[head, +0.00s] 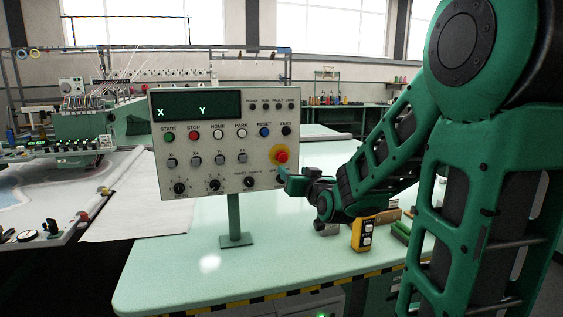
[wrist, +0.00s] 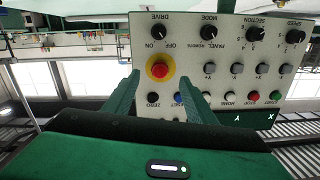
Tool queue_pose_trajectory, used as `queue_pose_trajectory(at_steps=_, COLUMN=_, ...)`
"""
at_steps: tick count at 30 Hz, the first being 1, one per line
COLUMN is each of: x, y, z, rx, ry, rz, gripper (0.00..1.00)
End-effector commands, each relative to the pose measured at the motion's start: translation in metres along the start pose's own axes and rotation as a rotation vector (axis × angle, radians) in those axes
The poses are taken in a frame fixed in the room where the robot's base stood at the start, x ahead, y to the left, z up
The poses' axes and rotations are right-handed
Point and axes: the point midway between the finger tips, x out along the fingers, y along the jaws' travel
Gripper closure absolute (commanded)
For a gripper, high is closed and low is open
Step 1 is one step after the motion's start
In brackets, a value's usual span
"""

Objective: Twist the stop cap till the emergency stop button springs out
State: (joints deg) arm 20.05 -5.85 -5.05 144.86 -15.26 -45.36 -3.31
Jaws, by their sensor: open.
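The emergency stop button is a red cap (head: 281,156) on a yellow round base, at the right side of the control panel (head: 222,172). It also shows in the wrist view as the red cap (wrist: 160,70) on its yellow base, upside down there. My gripper (head: 284,173) is open, just below and in front of the cap in the head view. In the wrist view my gripper (wrist: 158,92) has its two green fingers apart, pointing at the panel on either side of the area just under the cap. I cannot tell whether they touch it.
The panel stands on a post on a pale green table (head: 180,270) with a striped edge. A yellow handheld device (head: 362,234) stands on the table under my arm. An embroidery machine (head: 85,130) is at the left. The table around the post is clear.

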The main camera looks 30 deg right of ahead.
Motion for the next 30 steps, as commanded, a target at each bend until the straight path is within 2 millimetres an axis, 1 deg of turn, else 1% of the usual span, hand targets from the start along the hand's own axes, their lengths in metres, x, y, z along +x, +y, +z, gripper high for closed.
queue_pose_trajectory(at_steps=4, x=0.005, y=-0.002, z=-0.010, rx=0.010, ry=0.052, rz=-0.006, gripper=0.49)
queue_pose_trajectory(at_steps=8, x=0.016, y=-0.003, z=-0.011, rx=0.009, ry=0.057, rz=-0.007, gripper=0.49)
queue_pose_trajectory(at_steps=21, x=0.088, y=-0.003, z=-0.015, rx=0.009, ry=0.055, rz=-0.007, gripper=0.49)
queue_pose_trajectory(at_steps=25, x=0.102, y=-0.003, z=-0.016, rx=0.009, ry=0.055, rz=-0.007, gripper=0.49)
queue_pose_trajectory(at_steps=30, x=0.110, y=-0.003, z=-0.017, rx=0.009, ry=0.056, rz=-0.006, gripper=0.49)
